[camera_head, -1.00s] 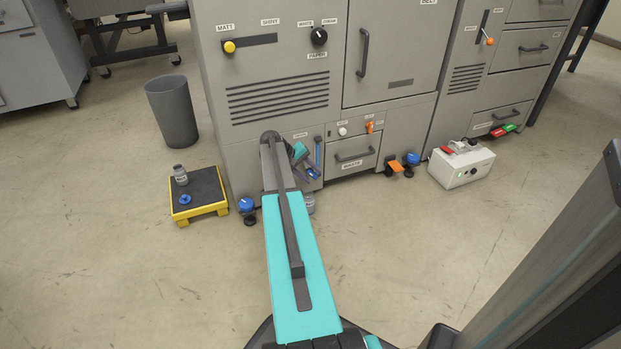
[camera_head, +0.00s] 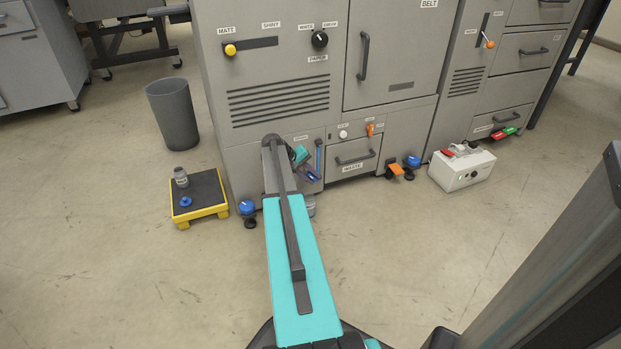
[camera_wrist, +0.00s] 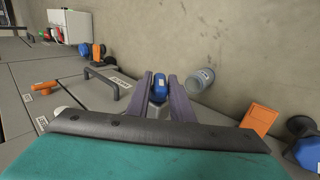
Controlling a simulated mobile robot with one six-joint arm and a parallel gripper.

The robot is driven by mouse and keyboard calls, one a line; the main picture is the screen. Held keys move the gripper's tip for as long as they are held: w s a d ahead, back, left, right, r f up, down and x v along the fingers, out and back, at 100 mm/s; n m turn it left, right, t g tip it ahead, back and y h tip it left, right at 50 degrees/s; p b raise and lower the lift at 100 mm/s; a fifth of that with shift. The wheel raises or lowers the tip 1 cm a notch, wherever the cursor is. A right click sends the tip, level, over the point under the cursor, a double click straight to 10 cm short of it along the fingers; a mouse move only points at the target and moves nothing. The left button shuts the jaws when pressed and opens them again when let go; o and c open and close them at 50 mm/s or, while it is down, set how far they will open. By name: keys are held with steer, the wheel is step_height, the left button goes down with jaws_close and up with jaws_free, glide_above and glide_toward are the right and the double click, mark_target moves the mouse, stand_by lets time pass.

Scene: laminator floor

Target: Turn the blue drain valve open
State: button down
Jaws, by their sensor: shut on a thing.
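The blue drain valve (camera_wrist: 158,87) is low on the front of the grey machine. In the wrist view its blue handle sits between the two purple fingers of my gripper (camera_wrist: 160,92), which are shut on it. In the head view my gripper (camera_head: 310,176) is at the machine's lower front, partly hidden behind my arm. A bit of blue shows at the fingers there. How far the valve is turned cannot be told.
A grey jar (camera_wrist: 201,77) stands on the floor beside the fingers. A drawer handle (camera_wrist: 101,80), an orange lever (camera_wrist: 44,86) and an orange flap (camera_wrist: 258,119) are close by. A yellow-edged platform (camera_head: 200,211) is at left; open floor lies in front.

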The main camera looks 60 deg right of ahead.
steer(key=shift+w+d+f, duration=0.1)
steer(key=shift+w+f, duration=0.05)
steer(key=shift+w, duration=0.05)
stand_by(0.4)
steer(key=shift+d+r+t+y+p, duration=0.1)
steer(key=shift+r+t+y+p, duration=0.4)
steer(key=shift+p, duration=1.65)
steer(key=shift+s+f+t+y+p, duration=0.15)
steer(key=shift+t+y+p, duration=0.15)
steer(key=shift+y+p, duration=0.5)
steer(key=t+y+p, duration=0.2)
steer(key=p, duration=0.5)
steer(key=shift+d+f, duration=0.1)
steer(key=shift+t+y+p, duration=0.3)
steer(key=shift+y+p, duration=0.2)
steer(key=shift+p, duration=0.15)
steer(key=shift+f, duration=0.2)
steer(key=shift+y, duration=0.3)
steer(key=c, duration=1.6)
jaws_free()
